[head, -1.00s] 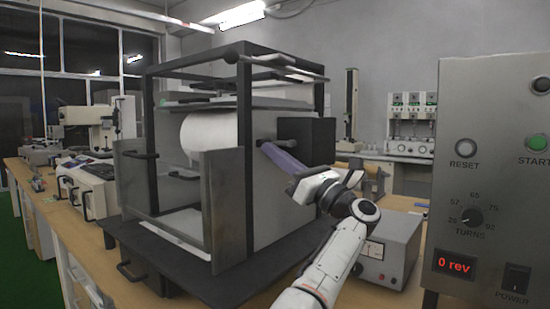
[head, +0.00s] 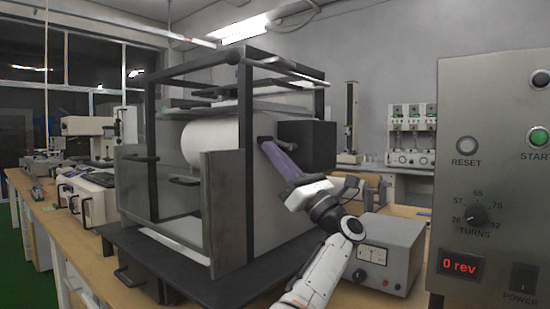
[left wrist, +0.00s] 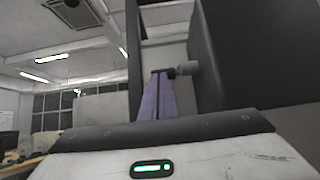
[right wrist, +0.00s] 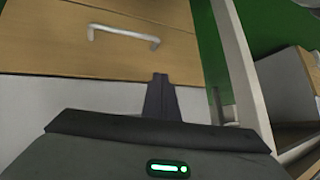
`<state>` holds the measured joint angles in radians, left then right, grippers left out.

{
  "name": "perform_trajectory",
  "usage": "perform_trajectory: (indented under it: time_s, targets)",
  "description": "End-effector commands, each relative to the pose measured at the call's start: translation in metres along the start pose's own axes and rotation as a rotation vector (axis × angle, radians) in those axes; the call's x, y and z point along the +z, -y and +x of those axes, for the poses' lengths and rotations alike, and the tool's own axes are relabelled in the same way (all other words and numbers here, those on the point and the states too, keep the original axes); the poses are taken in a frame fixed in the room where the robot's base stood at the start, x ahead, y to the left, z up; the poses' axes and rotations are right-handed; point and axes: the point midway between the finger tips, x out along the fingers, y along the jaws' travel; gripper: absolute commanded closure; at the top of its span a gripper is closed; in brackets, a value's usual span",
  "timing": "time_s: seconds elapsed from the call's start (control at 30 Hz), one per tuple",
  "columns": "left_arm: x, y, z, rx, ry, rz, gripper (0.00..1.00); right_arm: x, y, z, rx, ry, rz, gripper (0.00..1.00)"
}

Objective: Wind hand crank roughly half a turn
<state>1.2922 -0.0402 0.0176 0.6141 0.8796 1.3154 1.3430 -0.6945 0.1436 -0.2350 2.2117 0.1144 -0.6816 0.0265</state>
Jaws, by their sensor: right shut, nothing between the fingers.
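The crank's grey handle (left wrist: 187,69) shows in the left wrist view beside the tips of my left gripper (left wrist: 158,76), at the side of a dark box. Its purple fingers are close together with a narrow line between them; I cannot tell whether they grip the handle. In the head view my left gripper (head: 266,143) reaches up to the machine's right side, by the black box (head: 308,147); the fingers mostly hide the crank there. The control panel's display (head: 461,264) reads 0 rev. My right gripper (right wrist: 160,78) is shut and empty, before a drawer front.
The framed machine (head: 182,215) with a white roll (head: 208,143) stands on a dark base on the bench. A grey meter box (head: 385,252) stands close to the right of my left arm. A drawer handle (right wrist: 123,36) shows in the right wrist view.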

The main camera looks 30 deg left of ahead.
Motion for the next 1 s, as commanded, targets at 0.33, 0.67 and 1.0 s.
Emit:
perform_trajectory:
  time_s: [0.33,0.67,1.0]
  targets:
    - [-0.003,-0.001,0.004,0.004,0.064,0.002,1.00,0.004,0.003,0.006,-0.013,0.024,-0.007,1.00]
    - [-0.002,-0.001,0.006,0.004,0.113,0.002,1.00,0.004,0.004,0.010,-0.023,0.038,-0.013,1.00]
    - [-0.001,-0.002,0.008,0.005,0.166,0.001,1.00,0.009,0.004,0.014,-0.030,0.059,-0.026,1.00]
